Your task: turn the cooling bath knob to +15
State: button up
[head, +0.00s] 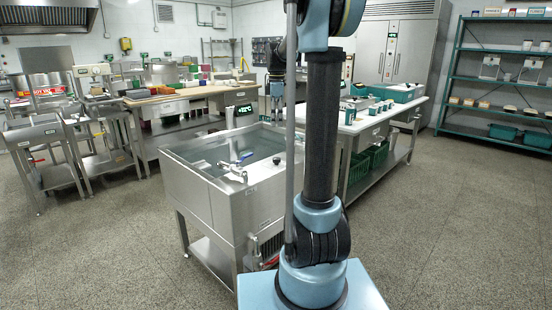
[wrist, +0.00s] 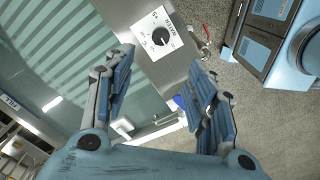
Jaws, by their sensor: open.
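The cooling bath (head: 192,158) is a steel tank of water on legs, at the centre of the head view. In the wrist view its black round knob (wrist: 160,36) sits on a white dial plate with printed marks on the steel rim. A white line shows on the knob; I cannot read its setting. My gripper (wrist: 161,60) is open, its two blue-grey fingers spread either side of the line to the knob. The knob shows beyond the fingertips, with no visible contact. In the head view my arm hides much of the gripper area.
A lit green display (head: 243,109) stands behind the bath, and a tap (head: 233,168) is on its front rim. A white-topped table (head: 365,123) with green crates below stands behind my arm. Speckled floor is free at left front and right.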

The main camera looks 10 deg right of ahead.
aim_at(277, 161)
notch_tip(277, 161, down, 17)
dwell(0.7)
jog(key=c, duration=1.1)
